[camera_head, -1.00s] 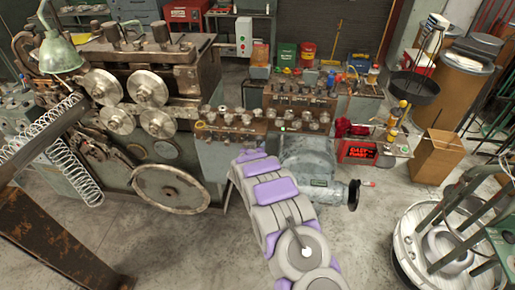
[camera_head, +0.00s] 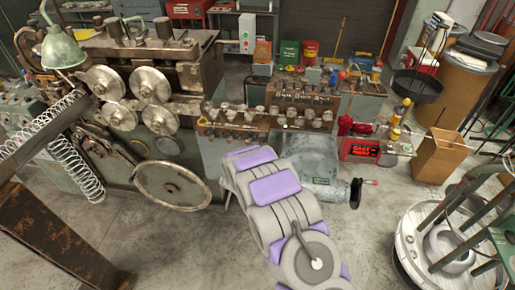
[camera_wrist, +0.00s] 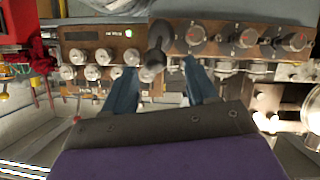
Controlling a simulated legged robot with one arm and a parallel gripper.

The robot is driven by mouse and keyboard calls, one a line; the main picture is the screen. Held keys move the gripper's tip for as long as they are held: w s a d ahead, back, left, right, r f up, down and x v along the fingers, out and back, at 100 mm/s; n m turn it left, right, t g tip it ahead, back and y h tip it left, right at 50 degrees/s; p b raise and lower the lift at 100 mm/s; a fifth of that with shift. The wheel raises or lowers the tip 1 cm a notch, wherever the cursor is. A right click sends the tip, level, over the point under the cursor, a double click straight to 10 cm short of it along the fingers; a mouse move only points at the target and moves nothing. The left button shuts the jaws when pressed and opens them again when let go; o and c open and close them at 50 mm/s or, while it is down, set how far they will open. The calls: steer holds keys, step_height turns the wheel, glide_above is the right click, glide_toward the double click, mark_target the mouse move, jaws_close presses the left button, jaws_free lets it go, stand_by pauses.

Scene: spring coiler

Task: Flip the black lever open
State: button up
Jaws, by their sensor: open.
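In the wrist view my gripper (camera_wrist: 161,88) is open, with two blue-grey fingers pointing at a panel of knobs. A dark rounded part (camera_wrist: 160,36), which may be the black lever, sticks out between two brown panel sections, just beyond the gap between the fingertips. The fingers appear empty, and I cannot tell whether they touch anything. In the head view the brown control panel (camera_head: 303,97) stands behind my arm. My arm hides my gripper there, and I cannot pick out the lever.
The grey coiler machine with a large handwheel (camera_head: 172,187) stands left. A grey housing with a black crank (camera_head: 356,193) is right of my arm. A red toolbox (camera_head: 360,149) and a cardboard box (camera_head: 440,153) stand further right.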

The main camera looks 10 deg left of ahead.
steer(key=v, duration=1)
steer(key=shift+r, duration=0.1)
steer(key=s+d+r+g+y+b, duration=0.2)
steer(key=s+d+r+g+b, duration=0.15)
steer(key=s, duration=0.25)
steer(key=s+d+r+g+y+b, duration=0.2)
steer(key=s+d+r+g, duration=0.15)
steer(key=s, duration=0.35)
steer(key=s+d+g+b, duration=0.1)
steer(key=s+d+g, duration=0.1)
steer(key=s+d, duration=0.4)
steer(key=s+d+g+h+b, duration=0.1)
steer(key=s+d, duration=0.5)
steer(key=s, duration=1.1)
steer(key=s+d+m+g+h+b, duration=0.1)
steer(key=s+d+g+b, duration=0.2)
steer(key=s, duration=0.9)
steer(key=d+g, duration=0.2)
steer(key=d, duration=0.1)
steer(key=shift+r, duration=0.4)
